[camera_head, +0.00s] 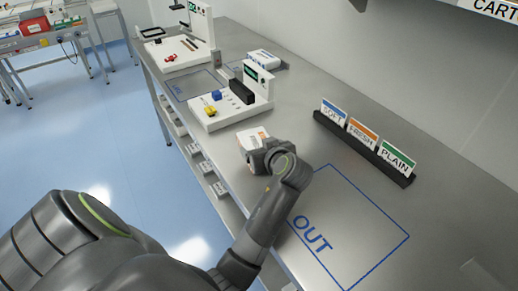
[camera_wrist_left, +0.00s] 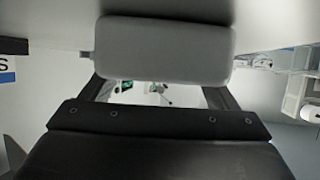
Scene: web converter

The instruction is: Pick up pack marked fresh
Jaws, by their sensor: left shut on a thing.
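A white pack with an orange patch (camera_head: 251,137) is at my left gripper (camera_head: 260,147) in the head view, over the steel bench between the white fixture and the OUT outline. My left gripper is shut on this pack; its fingers are mostly hidden behind my wrist. Any wording on the pack is too small to read. An orange card marked FRESH (camera_head: 362,133) stands in a black holder, between a blue SOFT card (camera_head: 333,112) and a green PLAIN card (camera_head: 397,158). In the left wrist view, my dark gripper body fills the lower part. My right gripper is not in view.
The OUT outline (camera_head: 376,265) on the bench (camera_head: 300,85) is empty. A white fixture (camera_head: 230,110) with blue and yellow parts stands beyond the pack, with a white-and-blue pack (camera_head: 264,59) behind it. Another fixture (camera_head: 180,50) stands at the far end.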

